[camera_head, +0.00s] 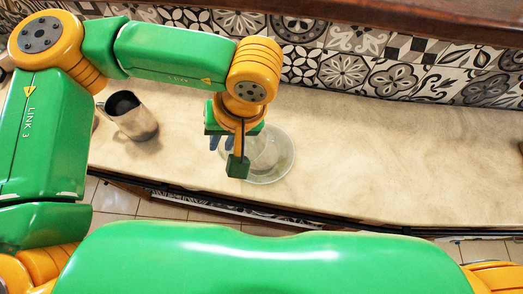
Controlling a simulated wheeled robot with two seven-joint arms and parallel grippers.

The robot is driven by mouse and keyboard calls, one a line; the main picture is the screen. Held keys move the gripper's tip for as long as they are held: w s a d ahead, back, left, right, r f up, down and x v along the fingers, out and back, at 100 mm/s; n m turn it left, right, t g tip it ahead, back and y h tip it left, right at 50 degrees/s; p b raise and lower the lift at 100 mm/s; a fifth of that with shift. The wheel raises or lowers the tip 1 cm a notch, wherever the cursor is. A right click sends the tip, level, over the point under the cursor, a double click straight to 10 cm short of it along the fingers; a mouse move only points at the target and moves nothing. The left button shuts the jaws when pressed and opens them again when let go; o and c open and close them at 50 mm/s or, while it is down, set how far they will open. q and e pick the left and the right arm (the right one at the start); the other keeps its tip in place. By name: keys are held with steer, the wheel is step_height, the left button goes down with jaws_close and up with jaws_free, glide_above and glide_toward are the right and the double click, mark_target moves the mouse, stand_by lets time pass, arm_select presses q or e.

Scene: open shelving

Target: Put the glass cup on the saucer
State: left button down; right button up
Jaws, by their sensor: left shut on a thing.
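My left gripper (236,158) reaches down from the left over the counter, in front of the left part of the saucer. It is shut on the glass cup (265,154), a faint, clear shape just right of the fingers. The saucer (287,165) is a pale, see-through round dish near the counter's front edge. The cup shows over the saucer's middle; I cannot tell whether it touches it. The fingers hide part of the cup and the saucer's left side. My right gripper is not in view.
A metal pitcher (133,117) with a dark inside stands on the counter to the left of the saucer. The pale counter (400,160) is clear to the right. A patterned tile wall (345,72) runs behind it, and a dark edge runs along its front.

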mark_target(257, 146)
arm_select(q)
steer(key=s+d+r+n+g+h+b, duration=0.1)
steer(key=s+d+r+n+h+b, duration=0.1)
steer(key=d+n+h, duration=0.6)
steer(key=s+d+r+n+g+h+b, duration=0.1)
steer(key=s+d+r+n+h+b, duration=0.15)
steer(key=d+n+h, duration=0.5)
steer(key=shift+m+t+y, duration=0.35)
steer(key=shift+t+y, duration=0.05)
steer(key=shift+y, duration=0.35)
steer(key=w+a+f+p, duration=0.1)
steer(key=w+a+f, duration=0.1)
steer(key=a+f, duration=0.1)
steer(key=w+a+f+p, duration=0.1)
steer(key=w+a+f, duration=0.1)
steer(key=a+f, duration=0.1)
steer(key=w+a+f+p, duration=0.1)
steer(key=w+a+f, duration=0.1)
steer(key=a+f, duration=0.1)
steer(key=shift+w+a+f, duration=0.2)
steer(key=shift+w+a, duration=0.2)
steer(key=shift+a, duration=0.2)
step_height(257, 146, down, 4)
steer(key=shift+w+a+r+p, duration=0.15)
steer(key=shift+p, duration=0.9)
steer(key=c, duration=0.8)
jaws_free()
steer(key=shift+o, duration=0.2)
